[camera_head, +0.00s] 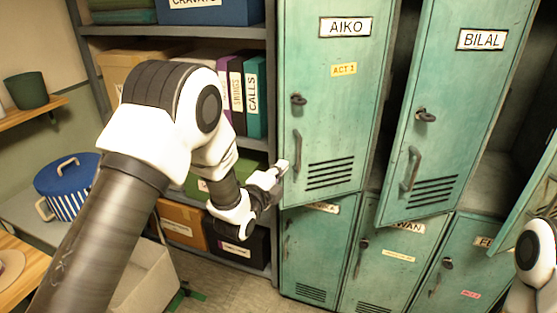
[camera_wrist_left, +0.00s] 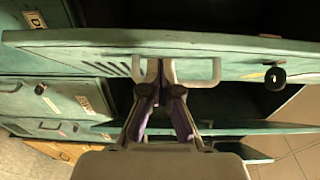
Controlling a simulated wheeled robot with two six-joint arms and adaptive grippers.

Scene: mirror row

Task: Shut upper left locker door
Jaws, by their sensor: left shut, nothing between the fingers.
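The upper left locker door (camera_head: 335,95), labelled AIKO, is green and stands slightly ajar. Its free left edge with the handle (camera_head: 297,150) juts out, and its bottom edge partly covers a label below. My left gripper (camera_head: 281,168) is shut and empty at that edge, just left of and below the handle. In the left wrist view, the left gripper's fingertips (camera_wrist_left: 163,88) are at the handle (camera_wrist_left: 205,80) of a green door (camera_wrist_left: 235,52). I cannot tell whether they touch it. My right gripper is out of view.
The BILAL door (camera_head: 445,110) stands ajar to the right, and another door (camera_head: 530,190) is open at the far right. Lower lockers (camera_head: 385,245) sit below. A shelf of binders (camera_head: 255,95) and boxes is left, with a cart (camera_head: 145,285) on the floor.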

